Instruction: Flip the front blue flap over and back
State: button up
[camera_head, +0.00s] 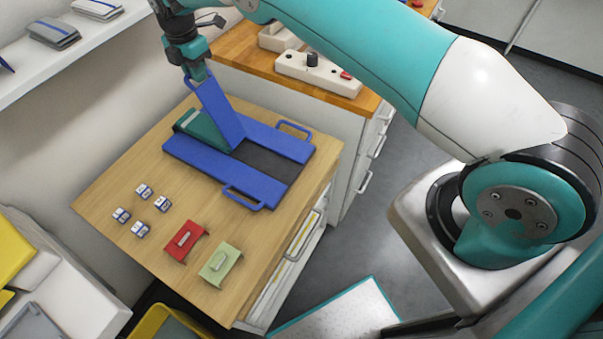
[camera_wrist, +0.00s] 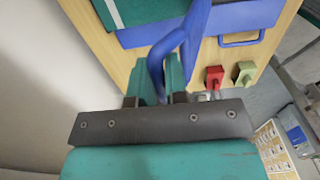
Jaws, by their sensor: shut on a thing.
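The folding board lies on the wooden table top, with blue side panels (camera_head: 225,172) and a dark grey middle (camera_head: 270,162). One blue flap (camera_head: 221,112) is raised and stands steeply tilted up from the board. My gripper (camera_head: 197,76) is at the flap's upper end, shut on its blue loop handle; the handle passes between the fingers (camera_wrist: 161,92) in the wrist view, where the flap (camera_wrist: 196,30) rises beyond. A dark green piece (camera_head: 200,131) lies beside the raised flap, partly hidden by it. Blue loop handles (camera_head: 246,199) also stick out from the lowered panels.
A red block (camera_head: 186,242), a green block (camera_head: 221,264) and several small white-and-blue pieces (camera_head: 143,191) lie at the table's front. A wooden counter (camera_head: 235,48) with a white switch box (camera_head: 318,74) stands behind. A wall and shelf (camera_head: 75,55) are at left.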

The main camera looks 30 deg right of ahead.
jog(key=shift+s+a, duration=0.1)
jog(key=shift+a, duration=0.2)
